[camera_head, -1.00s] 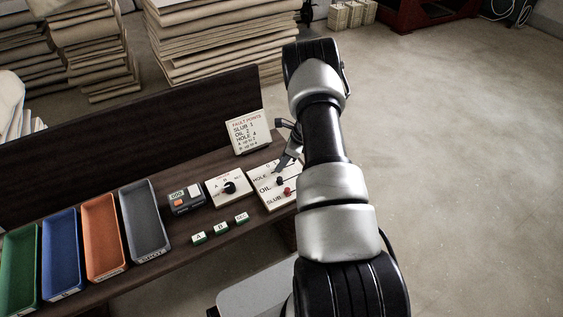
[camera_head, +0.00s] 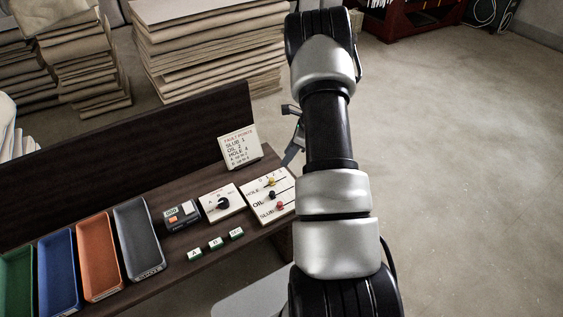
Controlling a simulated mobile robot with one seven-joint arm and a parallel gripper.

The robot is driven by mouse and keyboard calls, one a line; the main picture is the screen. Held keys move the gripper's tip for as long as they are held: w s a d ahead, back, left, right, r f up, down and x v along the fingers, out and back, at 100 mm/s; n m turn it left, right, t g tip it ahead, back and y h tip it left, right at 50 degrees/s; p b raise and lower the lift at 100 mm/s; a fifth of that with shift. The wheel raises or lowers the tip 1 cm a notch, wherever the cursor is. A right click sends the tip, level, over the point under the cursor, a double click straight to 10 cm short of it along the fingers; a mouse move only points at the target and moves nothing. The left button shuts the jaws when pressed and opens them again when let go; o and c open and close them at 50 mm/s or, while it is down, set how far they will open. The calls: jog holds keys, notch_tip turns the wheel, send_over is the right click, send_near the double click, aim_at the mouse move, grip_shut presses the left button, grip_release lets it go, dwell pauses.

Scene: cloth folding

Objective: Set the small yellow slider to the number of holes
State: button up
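The small yellow slider (camera_head: 270,182) sits in the top row, marked HOLE, of a white slider panel (camera_head: 288,202). The tiny scale marks beside it are too small to read exactly. Below it are a black slider (camera_head: 271,195) in the OIL row and a red slider (camera_head: 280,206) in the SLUB row. My gripper (camera_head: 291,155) is above and behind the panel, apart from the yellow slider, partly hidden by my arm. Its finger opening cannot be made out.
A card (camera_head: 239,147) reads FAULT POINTS, with SLUB 1, OIL 2, HOLE 4. A dial box (camera_head: 229,205), a counter with a display (camera_head: 175,213) and small green-and-white blocks (camera_head: 215,243) stand left of the panel. Green, blue, orange and grey trays (camera_head: 141,240) line the bench.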

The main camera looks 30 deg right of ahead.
jog(key=v, duration=0.3)
jog(key=shift+s+d+r, duration=0.1)
jog(key=shift+r, duration=0.25)
